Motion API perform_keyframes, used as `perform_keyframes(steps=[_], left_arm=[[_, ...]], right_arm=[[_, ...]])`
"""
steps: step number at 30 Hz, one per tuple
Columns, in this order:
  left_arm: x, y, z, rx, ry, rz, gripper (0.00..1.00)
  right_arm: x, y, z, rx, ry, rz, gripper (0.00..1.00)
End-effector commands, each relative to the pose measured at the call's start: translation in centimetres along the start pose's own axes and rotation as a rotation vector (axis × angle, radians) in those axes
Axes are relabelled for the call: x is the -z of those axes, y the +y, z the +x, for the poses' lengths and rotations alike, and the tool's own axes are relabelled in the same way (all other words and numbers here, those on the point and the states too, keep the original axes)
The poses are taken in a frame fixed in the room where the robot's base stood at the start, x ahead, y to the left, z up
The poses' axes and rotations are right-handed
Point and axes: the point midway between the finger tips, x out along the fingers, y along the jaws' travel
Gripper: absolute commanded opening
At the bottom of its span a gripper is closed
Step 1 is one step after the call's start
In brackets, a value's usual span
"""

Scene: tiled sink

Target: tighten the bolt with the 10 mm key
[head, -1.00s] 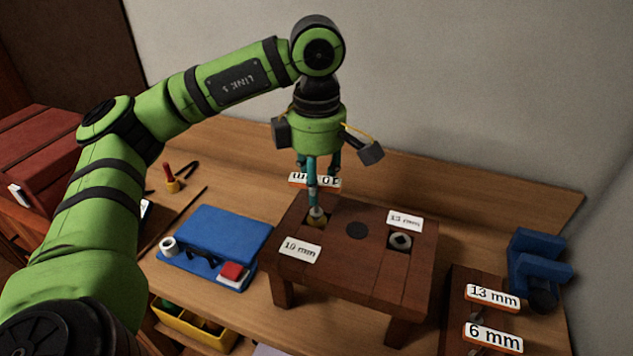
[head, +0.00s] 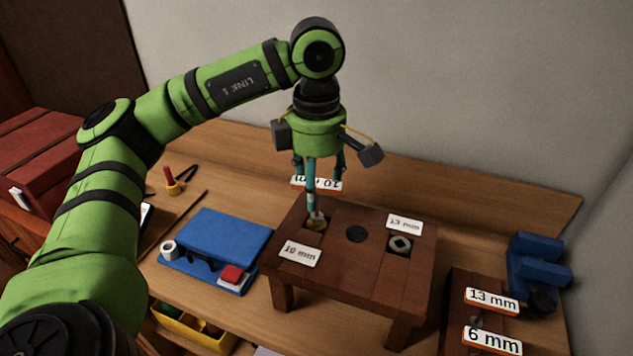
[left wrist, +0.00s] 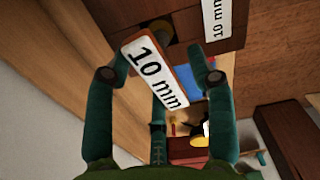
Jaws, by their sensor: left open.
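My left gripper (head: 322,186) is open above the left part of a brown wooden block, with its fingers pointing down. The 10 mm key shows by its white tag with an orange edge (head: 316,185), upside down behind the fingers. In the left wrist view that tag (left wrist: 155,75) lies between the spread fingers (left wrist: 162,76). The key's shaft is mostly hidden. A brassy round part (head: 316,223), at the 10 mm bolt's place, sits in the block (head: 350,270) beside the flat 10 mm label (head: 300,254). I cannot tell how the key meets the bolt. My right gripper is out of view.
The 13 mm bolt (head: 400,243) sits at the block's right. Keys tagged 13 mm (head: 492,300) and 6 mm (head: 492,341) stand in a rack at front right, near a blue vise (head: 538,265). A blue case (head: 222,240) lies left; a red toolbox (head: 45,150) stands far left.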

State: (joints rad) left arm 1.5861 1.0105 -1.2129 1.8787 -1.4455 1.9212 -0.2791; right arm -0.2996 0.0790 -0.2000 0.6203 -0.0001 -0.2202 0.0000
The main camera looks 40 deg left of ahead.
Motion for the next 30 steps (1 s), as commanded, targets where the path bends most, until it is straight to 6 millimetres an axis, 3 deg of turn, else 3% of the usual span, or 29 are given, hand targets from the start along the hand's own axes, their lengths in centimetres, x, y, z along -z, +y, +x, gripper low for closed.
perform_keyframes(steps=[21,30], left_arm=[[-0.1,0.0,-6.0,0.000,-0.001,0.000,0.55],[0.0,0.0,-6.6,0.001,0.000,0.000,0.55]], right_arm=[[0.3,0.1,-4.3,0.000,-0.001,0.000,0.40],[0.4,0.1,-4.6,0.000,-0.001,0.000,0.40]])
